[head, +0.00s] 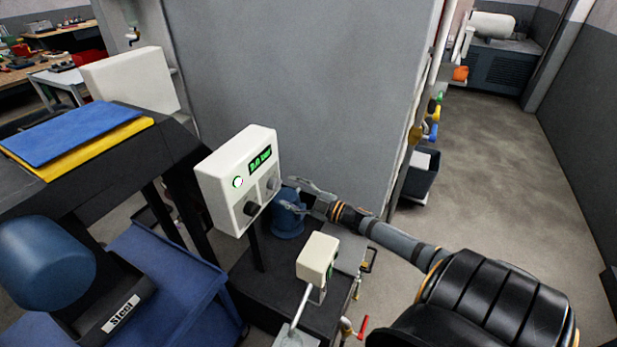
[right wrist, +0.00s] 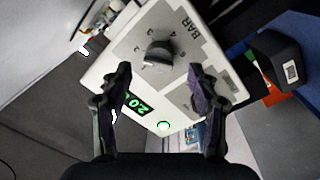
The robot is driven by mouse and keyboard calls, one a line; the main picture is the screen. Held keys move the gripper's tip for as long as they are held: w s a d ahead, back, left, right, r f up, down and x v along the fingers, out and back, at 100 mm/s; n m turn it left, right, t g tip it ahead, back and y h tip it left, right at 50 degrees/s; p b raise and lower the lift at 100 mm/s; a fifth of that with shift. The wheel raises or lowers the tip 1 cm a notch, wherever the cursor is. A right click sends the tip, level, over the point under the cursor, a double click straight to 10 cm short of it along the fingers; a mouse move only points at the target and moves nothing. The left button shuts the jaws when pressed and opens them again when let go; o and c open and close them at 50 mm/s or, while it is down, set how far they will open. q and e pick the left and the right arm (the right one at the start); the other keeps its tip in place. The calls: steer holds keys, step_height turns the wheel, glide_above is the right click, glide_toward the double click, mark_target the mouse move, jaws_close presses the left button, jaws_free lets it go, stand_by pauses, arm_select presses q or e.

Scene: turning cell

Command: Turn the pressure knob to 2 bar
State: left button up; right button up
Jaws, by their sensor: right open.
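The pressure knob (right wrist: 158,55) is a round grey dial with a scale around it and the word BAR beside it, on a white control box (head: 221,187). In the head view the knob (head: 272,184) is at the right of the box face. The green display (head: 260,159) is hard to read there; in the right wrist view the display (right wrist: 138,103) appears to read 2.0. My right gripper (head: 287,194) is open in front of the knob. In the right wrist view its fingers (right wrist: 159,76) stand apart and the knob shows beyond and between them; contact is not visible. My left gripper is not in view.
A small white box with a lever (head: 317,258) stands close below my right arm. A blue object (head: 288,219) is behind the gripper. Open floor lies at right.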

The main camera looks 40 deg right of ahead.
steer(key=v, duration=0.7)
steer(key=shift+s, duration=0.35)
steer(key=shift+d, duration=0.15)
